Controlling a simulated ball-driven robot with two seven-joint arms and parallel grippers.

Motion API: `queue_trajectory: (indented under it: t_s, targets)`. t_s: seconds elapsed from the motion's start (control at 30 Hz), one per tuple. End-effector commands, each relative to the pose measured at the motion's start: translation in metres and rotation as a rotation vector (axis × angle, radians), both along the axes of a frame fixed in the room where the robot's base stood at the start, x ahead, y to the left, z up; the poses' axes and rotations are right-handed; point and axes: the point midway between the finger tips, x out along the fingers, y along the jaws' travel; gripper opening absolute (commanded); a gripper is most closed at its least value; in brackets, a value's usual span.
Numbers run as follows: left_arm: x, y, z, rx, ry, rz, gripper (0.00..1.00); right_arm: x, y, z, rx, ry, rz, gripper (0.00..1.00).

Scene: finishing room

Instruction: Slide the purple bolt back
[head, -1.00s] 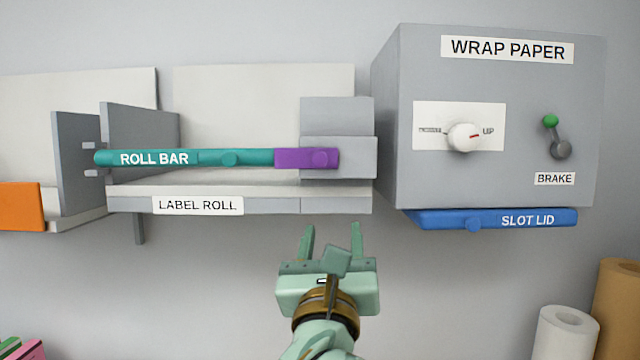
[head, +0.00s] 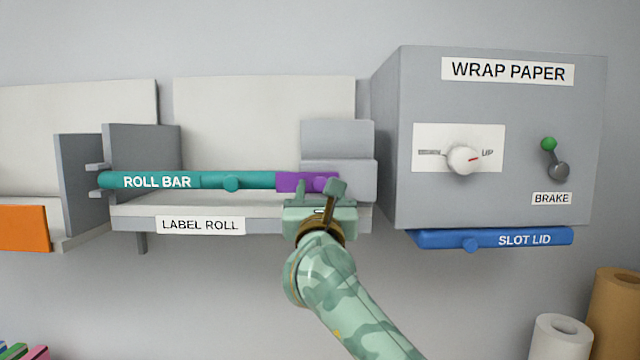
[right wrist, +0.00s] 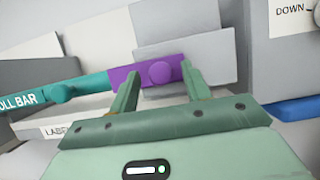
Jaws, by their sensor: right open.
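The purple bolt (head: 292,181) lies across the right end of the teal roll bar (head: 258,180), against a grey block (head: 358,178). In the right wrist view the bolt (right wrist: 126,78) shows its round knob (right wrist: 161,73) between and just beyond my fingertips. My right gripper (head: 318,190) is open in front of the bolt and hides part of it in the head view. In the right wrist view my right gripper (right wrist: 160,78) has one finger on each side of the knob; I cannot tell whether they touch it. My left gripper is not in view.
A grey wrap paper box (head: 500,120) with a dial and a brake lever stands to the right. A blue slot lid (head: 440,238) sits under it. The label roll shelf (head: 270,212) runs below the bar. Paper rolls (head: 560,340) stand at the lower right.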

Motion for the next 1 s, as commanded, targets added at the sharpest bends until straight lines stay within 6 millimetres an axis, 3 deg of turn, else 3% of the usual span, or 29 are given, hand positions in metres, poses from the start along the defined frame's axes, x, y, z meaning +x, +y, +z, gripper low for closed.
queue_trajectory:
  t_s: [0.3, 0.47, 0.5, 0.67, 0.9, 1.0]
  targets:
    - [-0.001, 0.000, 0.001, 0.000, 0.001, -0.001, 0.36, 0.003, 0.000, 0.000, 0.000, 0.001, 0.000, 0.48]
    - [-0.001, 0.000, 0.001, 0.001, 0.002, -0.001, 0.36, 0.003, 0.000, 0.000, 0.000, 0.001, 0.000, 0.03]
    - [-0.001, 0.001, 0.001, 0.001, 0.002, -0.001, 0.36, 0.003, 0.000, 0.000, 0.000, 0.001, 0.000, 0.00]
    - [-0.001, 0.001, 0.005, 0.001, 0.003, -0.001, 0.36, 0.004, -0.008, 0.001, 0.002, 0.003, -0.001, 0.00]
    - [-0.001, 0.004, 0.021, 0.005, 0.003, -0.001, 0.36, 0.003, -0.051, 0.003, 0.001, 0.002, -0.002, 0.00]
    - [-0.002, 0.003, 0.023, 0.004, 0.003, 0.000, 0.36, 0.003, -0.059, 0.001, 0.000, 0.002, -0.001, 0.00]
